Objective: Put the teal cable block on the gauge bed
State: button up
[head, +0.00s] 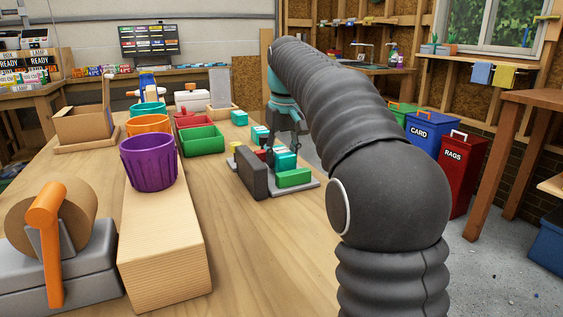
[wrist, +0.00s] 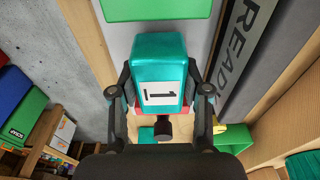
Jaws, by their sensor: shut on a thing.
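A teal block (head: 286,161) with a white label is held in my gripper (head: 285,145), over the grey gauge bed (head: 311,186). A red part (head: 262,154) shows behind the teal block, partly hidden. I cannot tell whether the teal block touches anything beneath.
A dark upright wall (head: 252,173) runs along the bed's left side, with lettering in the wrist view (wrist: 240,55). Other teal blocks (head: 239,118) stand behind. Green (head: 202,141) and red trays and a purple bucket (head: 148,164) are left. The front tabletop is mostly clear.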

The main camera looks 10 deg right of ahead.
aim_at(284, 152)
jog(key=shift+f, duration=0.45)
jog(key=shift+f, duration=0.1)
jog(key=o, duration=1.3)
jog(key=r+p, duration=0.1)
jog(key=r, duration=0.2)
jog(key=r+p, duration=0.1)
jog(key=r, duration=0.3)
jog(key=s+r+p, duration=0.1)
jog(key=r, duration=0.2)
jog(key=shift+d+r, duration=0.1)
jog(key=shift+r, duration=0.1)
jog(key=shift+s+r, duration=0.2)
jog(key=shift+r, duration=0.65)
